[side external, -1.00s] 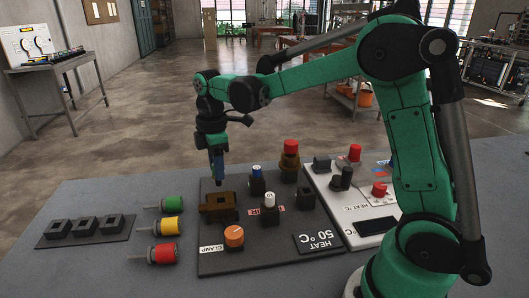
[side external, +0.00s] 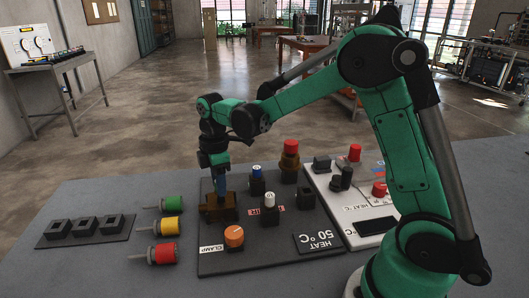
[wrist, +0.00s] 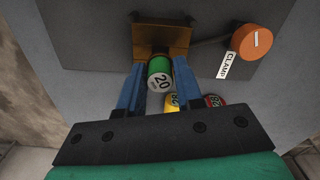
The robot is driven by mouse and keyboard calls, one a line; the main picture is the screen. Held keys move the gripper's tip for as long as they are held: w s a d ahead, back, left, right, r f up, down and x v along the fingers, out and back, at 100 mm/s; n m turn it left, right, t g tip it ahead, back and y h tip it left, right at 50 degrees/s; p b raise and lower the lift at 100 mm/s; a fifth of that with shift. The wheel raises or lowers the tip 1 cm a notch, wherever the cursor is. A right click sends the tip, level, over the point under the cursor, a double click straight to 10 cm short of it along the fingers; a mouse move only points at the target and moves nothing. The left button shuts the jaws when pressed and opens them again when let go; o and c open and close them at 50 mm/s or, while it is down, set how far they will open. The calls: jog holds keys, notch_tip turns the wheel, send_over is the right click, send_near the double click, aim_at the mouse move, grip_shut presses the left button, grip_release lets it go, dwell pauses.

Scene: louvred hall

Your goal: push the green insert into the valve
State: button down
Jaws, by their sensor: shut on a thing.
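The valve is a brown block (side external: 220,208) on the dark board, and it also shows at the top of the wrist view (wrist: 162,38). My gripper (side external: 220,188) points down at it, with the blue fingertips at its top. In the wrist view my gripper (wrist: 158,82) is shut on a green insert (wrist: 159,76) whose pale end reads 20. The insert's far end is at the valve, and I cannot tell how deep it sits. In the side view the fingers hide the held insert.
A green (side external: 172,203), a yellow (side external: 171,227) and a red cylinder (side external: 165,253) lie left of the dark board (side external: 270,245). An orange clamp knob (side external: 234,236) stands close to the valve. Other knobs stand to the right. An empty-looking socket strip (side external: 85,230) lies far left.

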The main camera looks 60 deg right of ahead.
jog(key=shift+r, duration=0.2)
jog(key=shift+f, duration=0.15)
jog(key=shift+f, duration=0.9)
jog(key=c, duration=0.5)
grip_release()
jog(key=shift+r, duration=2.55)
